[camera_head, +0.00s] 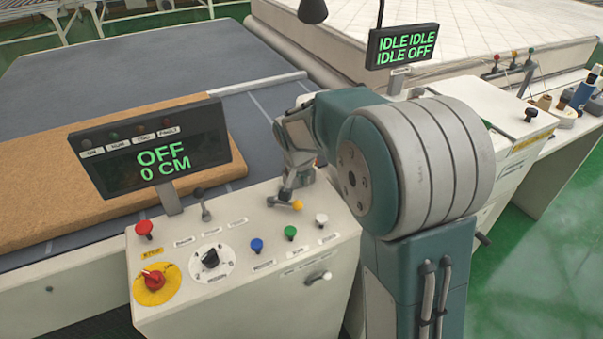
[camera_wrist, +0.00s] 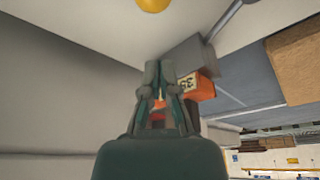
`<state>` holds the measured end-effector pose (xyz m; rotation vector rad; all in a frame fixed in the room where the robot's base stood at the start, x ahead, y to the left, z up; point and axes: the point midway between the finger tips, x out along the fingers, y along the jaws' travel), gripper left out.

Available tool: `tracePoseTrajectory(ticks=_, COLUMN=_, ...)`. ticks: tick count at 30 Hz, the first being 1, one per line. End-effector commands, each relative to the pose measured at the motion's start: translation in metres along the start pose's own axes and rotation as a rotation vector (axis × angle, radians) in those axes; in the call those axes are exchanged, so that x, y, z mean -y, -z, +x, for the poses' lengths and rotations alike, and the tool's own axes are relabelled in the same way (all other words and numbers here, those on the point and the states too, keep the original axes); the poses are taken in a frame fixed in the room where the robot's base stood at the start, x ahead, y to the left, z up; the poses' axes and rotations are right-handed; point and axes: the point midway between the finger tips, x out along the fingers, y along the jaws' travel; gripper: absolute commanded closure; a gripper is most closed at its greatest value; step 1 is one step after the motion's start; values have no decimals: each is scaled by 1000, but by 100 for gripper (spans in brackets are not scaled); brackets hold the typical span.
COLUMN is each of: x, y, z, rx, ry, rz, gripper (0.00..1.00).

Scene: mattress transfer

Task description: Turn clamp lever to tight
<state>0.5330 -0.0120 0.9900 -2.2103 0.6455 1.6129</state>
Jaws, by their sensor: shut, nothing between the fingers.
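My gripper (camera_head: 284,195) is shut and empty, low over the right back part of the control panel, close to a yellow knob (camera_head: 297,205). In the wrist view its fingertips (camera_wrist: 158,68) are together. The yellow knob (camera_wrist: 154,4) shows there at the top edge, apart from the fingers. An orange block marked 35 (camera_wrist: 192,87) and a grey block (camera_wrist: 190,57) with a rod lie just beyond the fingers. I cannot tell which part is the clamp lever; labels are too small to read.
The control panel (camera_head: 180,309) carries a red button (camera_head: 144,228), a black dial (camera_head: 210,258), blue, green and white knobs and a black-topped lever (camera_head: 202,200). A display (camera_head: 152,154) reads OFF, 0 CM. A brown slab (camera_head: 50,185) lies on the grey bed behind.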

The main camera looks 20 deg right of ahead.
Motion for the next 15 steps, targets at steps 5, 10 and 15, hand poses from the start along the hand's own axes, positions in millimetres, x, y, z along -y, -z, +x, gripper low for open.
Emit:
tracePoseTrajectory(ticks=5, x=-1, y=0, z=28, rx=2, ry=-2, rz=0, gripper=100)
tracePoseTrajectory(ticks=10, x=0, y=-10, z=33, rx=-2, ry=2, rz=-2, gripper=100)
tracePoseTrajectory(ticks=15, x=0, y=-27, z=24, rx=-2, ry=1, rz=-1, gripper=100)
